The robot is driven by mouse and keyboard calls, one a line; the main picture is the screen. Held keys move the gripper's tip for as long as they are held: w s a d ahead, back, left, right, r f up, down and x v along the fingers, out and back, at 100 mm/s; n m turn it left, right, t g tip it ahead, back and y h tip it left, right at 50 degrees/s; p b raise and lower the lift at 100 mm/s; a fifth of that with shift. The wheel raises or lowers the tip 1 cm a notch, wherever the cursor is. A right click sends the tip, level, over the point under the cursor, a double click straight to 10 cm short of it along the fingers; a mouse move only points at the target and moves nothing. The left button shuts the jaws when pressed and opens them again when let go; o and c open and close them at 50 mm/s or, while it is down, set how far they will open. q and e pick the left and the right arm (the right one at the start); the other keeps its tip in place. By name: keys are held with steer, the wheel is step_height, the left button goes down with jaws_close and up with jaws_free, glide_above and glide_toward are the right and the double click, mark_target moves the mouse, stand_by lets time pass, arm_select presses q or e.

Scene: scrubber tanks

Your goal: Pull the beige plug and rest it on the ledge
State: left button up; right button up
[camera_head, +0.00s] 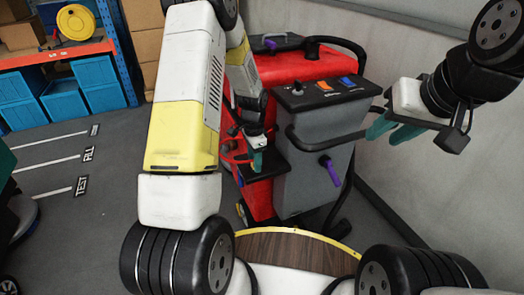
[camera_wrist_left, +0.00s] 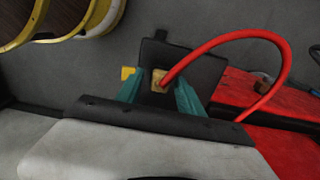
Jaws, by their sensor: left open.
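The beige plug (camera_wrist_left: 157,80), with a red cable curving off to the right, shows in the left wrist view over the black ledge (camera_wrist_left: 196,72). My left gripper (camera_wrist_left: 159,92) is open, its two teal fingertips on either side of the plug; whether they touch it I cannot tell. In the head view my left gripper (camera_head: 257,160) points down at the ledge (camera_head: 289,164) beside the red machine; the plug is too small to make out there. My right gripper (camera_head: 387,133) is raised at the right, open and empty, away from the plug.
The red scrubber machine (camera_head: 292,66) has a grey panel housing (camera_head: 312,135) with a purple-gripped lever (camera_head: 331,171) jutting out. A grey wall (camera_head: 440,185) bounds the right. Blue bins (camera_head: 98,82) stand on a shelf at far left. Open floor (camera_head: 60,235) lies left.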

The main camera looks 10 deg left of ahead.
arm_select(q)
steer(key=shift+f, duration=0.45)
steer(key=shift+c, duration=0.3)
stand_by(0.5)
jaws_close()
stand_by(0.9)
steer(key=o, duration=0.7)
jaws_free()
steer(key=shift+c, duration=0.2)
steer(key=shift+r, duration=0.1)
